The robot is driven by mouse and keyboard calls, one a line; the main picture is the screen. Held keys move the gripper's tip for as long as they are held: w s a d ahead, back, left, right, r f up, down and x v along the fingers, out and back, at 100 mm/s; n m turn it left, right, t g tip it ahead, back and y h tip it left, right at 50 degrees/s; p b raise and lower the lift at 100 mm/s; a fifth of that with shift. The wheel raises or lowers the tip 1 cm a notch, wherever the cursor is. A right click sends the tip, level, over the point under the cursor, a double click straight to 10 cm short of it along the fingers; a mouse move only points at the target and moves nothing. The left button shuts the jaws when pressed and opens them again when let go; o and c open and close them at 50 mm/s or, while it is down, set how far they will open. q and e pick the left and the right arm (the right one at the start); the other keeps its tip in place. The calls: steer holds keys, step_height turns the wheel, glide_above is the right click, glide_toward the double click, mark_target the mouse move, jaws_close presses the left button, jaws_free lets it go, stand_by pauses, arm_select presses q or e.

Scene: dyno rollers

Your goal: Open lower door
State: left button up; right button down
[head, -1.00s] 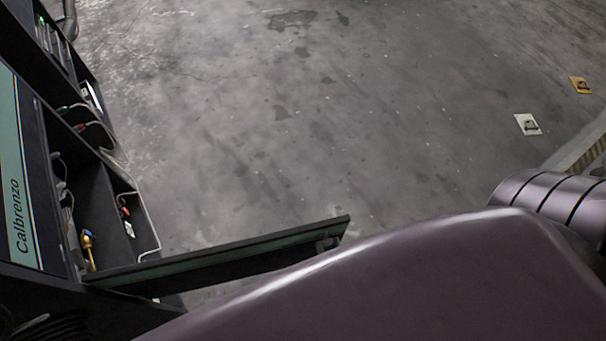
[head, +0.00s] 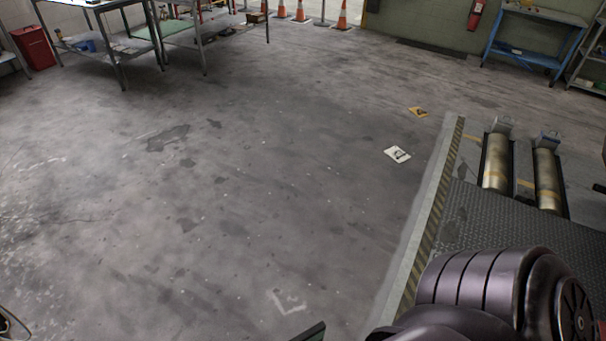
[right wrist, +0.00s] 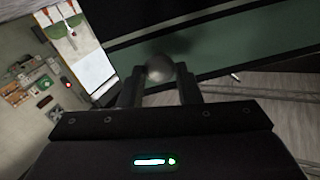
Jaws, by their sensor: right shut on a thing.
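In the right wrist view my right gripper (right wrist: 160,85) is shut on a round grey knob (right wrist: 159,68). The knob sits in front of the dark door panel with a green band (right wrist: 230,62), which runs across the upper right. In the head view only a small dark corner of what looks like the door (head: 312,332) shows at the bottom edge. The right gripper is outside the head view, and the cabinet body is out of it too. My left gripper is in neither view.
A raised platform with metal rollers (head: 497,163) lies on the right behind a striped edge (head: 432,215). Metal tables (head: 120,35) and orange cones (head: 343,15) stand at the back. Two small cards (head: 397,154) lie on the floor.

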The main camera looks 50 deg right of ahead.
steer(key=c, duration=1.5)
jaws_free()
steer(key=shift+w+r, duration=0.2)
steer(key=o, duration=0.4)
steer(key=shift+s, duration=0.1)
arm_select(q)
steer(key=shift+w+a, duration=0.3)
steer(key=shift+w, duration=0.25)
arm_select(e)
steer(key=shift+o, duration=0.2)
steer(key=shift+f, duration=0.1)
steer(key=shift+s, duration=0.1)
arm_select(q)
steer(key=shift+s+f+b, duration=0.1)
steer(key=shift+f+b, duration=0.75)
arm_select(e)
steer(key=v, duration=0.7)
steer(key=shift+s+a, duration=0.2)
steer(key=shift+s, duration=0.1)
